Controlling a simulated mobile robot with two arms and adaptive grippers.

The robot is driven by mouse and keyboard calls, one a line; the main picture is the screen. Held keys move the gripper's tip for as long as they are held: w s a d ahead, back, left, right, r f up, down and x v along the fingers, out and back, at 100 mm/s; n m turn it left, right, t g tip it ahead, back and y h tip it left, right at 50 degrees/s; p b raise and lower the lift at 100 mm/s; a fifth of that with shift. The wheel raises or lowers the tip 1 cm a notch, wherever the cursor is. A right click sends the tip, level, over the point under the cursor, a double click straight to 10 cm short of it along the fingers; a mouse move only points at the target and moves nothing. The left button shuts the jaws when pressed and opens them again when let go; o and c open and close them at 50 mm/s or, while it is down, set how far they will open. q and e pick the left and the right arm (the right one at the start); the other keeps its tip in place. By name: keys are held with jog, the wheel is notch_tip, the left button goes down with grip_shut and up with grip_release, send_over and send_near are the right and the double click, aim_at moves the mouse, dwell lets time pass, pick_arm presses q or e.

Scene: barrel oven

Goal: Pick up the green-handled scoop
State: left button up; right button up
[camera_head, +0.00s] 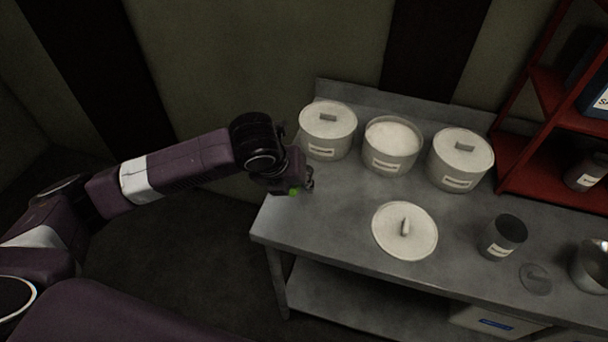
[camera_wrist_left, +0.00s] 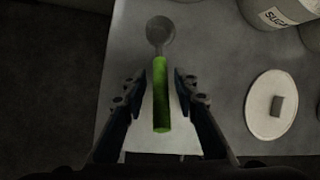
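The green-handled scoop (camera_wrist_left: 160,95) lies on the grey table in the left wrist view, its round metal bowl pointing away from my wrist. My left gripper (camera_wrist_left: 158,82) is open, with one finger on each side of the green handle. Gaps show between the fingers and the handle. In the head view my left gripper (camera_head: 304,184) is over the table's left end, and a small bit of the green handle (camera_head: 294,191) shows beside it; the rest of the scoop is hidden. My right gripper is not in view.
The grey table (camera_head: 340,215) holds two lidded pots (camera_head: 328,135) (camera_head: 460,165) and an open pot (camera_head: 390,150) of white contents along the back. A loose lid (camera_head: 404,232) and a dark-topped jar (camera_head: 502,238) stand in front. A red shelf (camera_head: 530,150) is at right.

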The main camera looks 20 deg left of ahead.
pick_arm(q)
grip_shut()
jog(key=shift+r, duration=0.15)
